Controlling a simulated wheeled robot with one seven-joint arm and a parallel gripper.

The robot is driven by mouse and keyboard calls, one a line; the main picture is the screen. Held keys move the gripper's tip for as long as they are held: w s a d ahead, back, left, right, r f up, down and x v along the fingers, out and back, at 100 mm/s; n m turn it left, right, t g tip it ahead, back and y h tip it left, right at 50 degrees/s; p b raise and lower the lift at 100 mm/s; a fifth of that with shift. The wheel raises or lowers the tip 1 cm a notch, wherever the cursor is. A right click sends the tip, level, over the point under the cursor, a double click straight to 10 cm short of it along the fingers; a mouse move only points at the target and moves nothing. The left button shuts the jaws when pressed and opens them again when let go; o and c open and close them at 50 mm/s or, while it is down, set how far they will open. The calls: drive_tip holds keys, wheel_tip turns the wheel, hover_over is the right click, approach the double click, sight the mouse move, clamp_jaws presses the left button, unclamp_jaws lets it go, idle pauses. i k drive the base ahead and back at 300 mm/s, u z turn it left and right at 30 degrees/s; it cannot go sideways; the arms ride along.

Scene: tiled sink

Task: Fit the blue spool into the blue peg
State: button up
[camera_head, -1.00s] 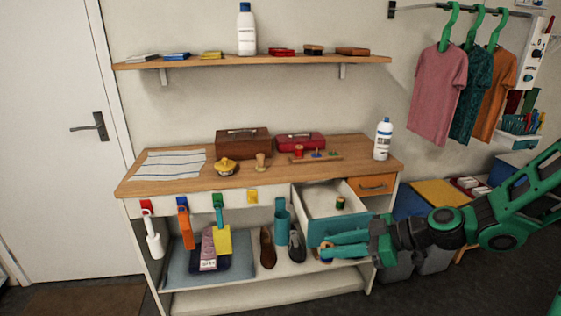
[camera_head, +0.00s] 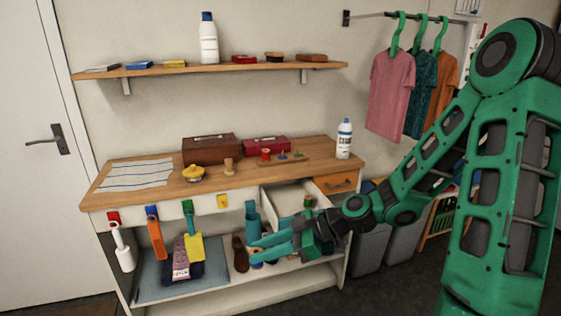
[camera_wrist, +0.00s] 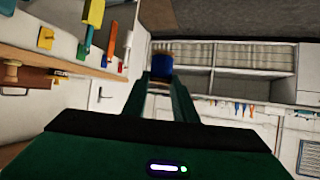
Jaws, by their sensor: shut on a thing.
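My gripper (camera_head: 258,248) is in front of the bench, below the open drawer, with its teal fingers pointing left. It is shut on the blue spool (camera_head: 257,258), which is mostly hidden by the fingers in the head view. The peg board (camera_head: 299,160) lies on the bench top. A red spool (camera_head: 265,154) stands at its left end; the small blue peg (camera_head: 283,155) is bare in the middle, and a green peg (camera_head: 298,155) is to its right.
The drawer (camera_head: 283,207) stands open with a green spool (camera_head: 308,201) in it. A white bottle (camera_head: 344,139) stands right of the board, and a red case (camera_head: 264,144) and brown case (camera_head: 212,150) behind it.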

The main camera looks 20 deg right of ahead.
sight(282, 157)
drive_tip(key=u, duration=0.05)
drive_tip(key=i, duration=1)
drive_tip(key=z, duration=0.05)
